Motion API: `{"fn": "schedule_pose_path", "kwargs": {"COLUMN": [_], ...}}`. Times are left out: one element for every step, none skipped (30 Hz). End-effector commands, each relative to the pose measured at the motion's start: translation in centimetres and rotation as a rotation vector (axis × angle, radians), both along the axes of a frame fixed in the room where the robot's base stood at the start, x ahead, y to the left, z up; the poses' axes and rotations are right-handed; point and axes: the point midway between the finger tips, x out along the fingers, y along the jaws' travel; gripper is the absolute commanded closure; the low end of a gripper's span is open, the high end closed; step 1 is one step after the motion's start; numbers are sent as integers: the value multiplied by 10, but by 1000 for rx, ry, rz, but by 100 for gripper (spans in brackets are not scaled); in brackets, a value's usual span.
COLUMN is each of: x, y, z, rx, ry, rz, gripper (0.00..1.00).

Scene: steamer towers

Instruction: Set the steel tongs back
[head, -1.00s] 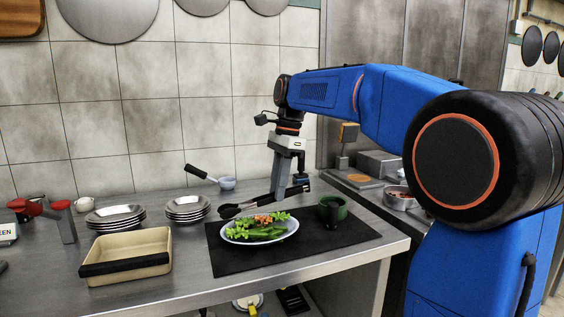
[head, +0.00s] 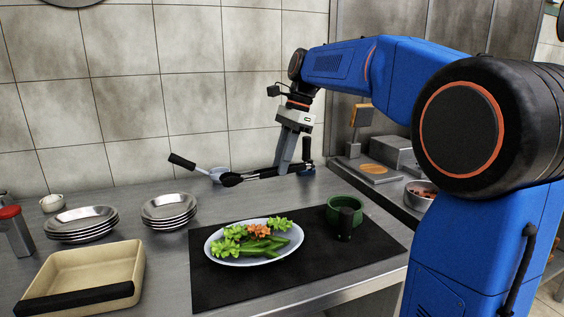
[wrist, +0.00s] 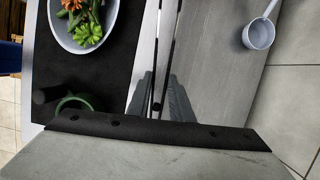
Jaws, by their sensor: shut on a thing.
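The steel tongs (head: 262,174) have dark ends and lie nearly level in my gripper (head: 284,170). My gripper is shut on them, beyond the back edge of the black mat. The dark tip end points left, close to the small white ladle in the head view. I cannot tell whether the tongs touch the counter.
The black mat (head: 215,287) carries an oval plate (head: 218,256) of greens and a green bowl (head: 362,217). A white ladle (head: 219,175) with a black handle is behind. Two plate stacks (head: 82,222) and a beige tray (head: 125,262) are left.

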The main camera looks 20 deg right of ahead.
Motion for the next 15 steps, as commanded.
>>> {"fn": "schedule_pose_path", "kwargs": {"x": [0,0,0,0,0,0,0,0,0,0,-1,0,0,0,0], "y": [0,0,0,0,0,0,0,0,0,0,0,0,0,0,0], "z": [-2,-3,-5,-7,-10,-13,-16,-19,-23,-26,-29,-32,-35,-38,-42], "rx": [0,0,0,0,0,0,0,0,0,0,0,0,0,0,0], "ry": [0,0,0,1,1,2,2,1,1,1,2,2,1,1,2], "rz": [0,0,-1,-1,-1,0,0,-1,-1,0,1,1,0,0,1], "gripper": [100,100,100,100,100,100,100,100,100,100,100,100,100,100,100]}}
